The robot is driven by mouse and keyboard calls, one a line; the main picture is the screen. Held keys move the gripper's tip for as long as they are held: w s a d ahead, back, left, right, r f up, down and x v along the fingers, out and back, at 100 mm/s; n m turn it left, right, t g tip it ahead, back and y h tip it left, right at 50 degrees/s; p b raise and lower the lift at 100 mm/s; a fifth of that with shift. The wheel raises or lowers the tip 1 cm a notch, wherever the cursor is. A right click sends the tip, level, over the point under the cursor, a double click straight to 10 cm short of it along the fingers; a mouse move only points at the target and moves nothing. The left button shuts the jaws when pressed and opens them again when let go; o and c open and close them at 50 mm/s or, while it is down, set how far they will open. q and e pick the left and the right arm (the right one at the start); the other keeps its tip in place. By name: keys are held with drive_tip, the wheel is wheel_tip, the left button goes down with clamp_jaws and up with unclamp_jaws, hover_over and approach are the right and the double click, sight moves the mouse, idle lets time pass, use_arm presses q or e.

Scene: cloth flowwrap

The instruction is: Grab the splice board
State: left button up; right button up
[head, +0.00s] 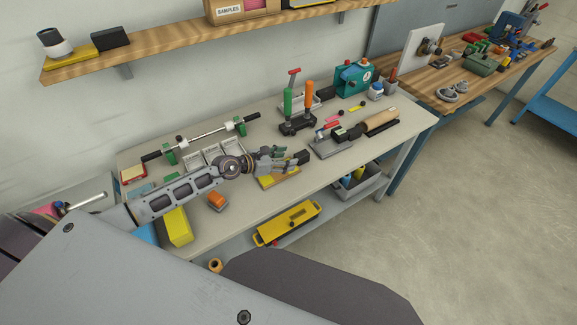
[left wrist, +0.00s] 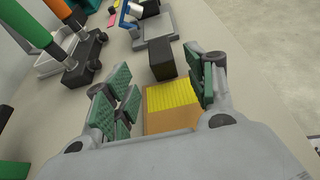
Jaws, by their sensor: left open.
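What looks like the splice board (head: 279,181), a flat brown board with a ribbed yellow top, lies on the grey bench below my left gripper (head: 288,160). In the left wrist view the board (left wrist: 171,105) shows between the spread green-padded fingers of the left gripper (left wrist: 160,82). A black block (left wrist: 162,60) is at the board's far end; I cannot tell whether it is part of it. The left gripper is open, with nothing held. The gripper hides part of the board in the head view. My right gripper is not in view.
A metal fixture (head: 333,147) and a stand with green and orange handles (head: 297,124) are beyond the gripper. White trays (head: 213,152), an orange block (head: 217,201) and a yellow block (head: 178,226) are nearer my left arm. The bench's front edge is close by.

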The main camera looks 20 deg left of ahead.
sight(296, 156)
use_arm(q)
drive_tip(key=shift+w, duration=0.1)
drive_tip(key=shift+x, duration=2.55)
drive_tip(key=shift+d+f, duration=0.1)
drive_tip(key=shift+f, duration=0.05)
drive_tip(key=shift+s, duration=0.2)
clamp_jaws()
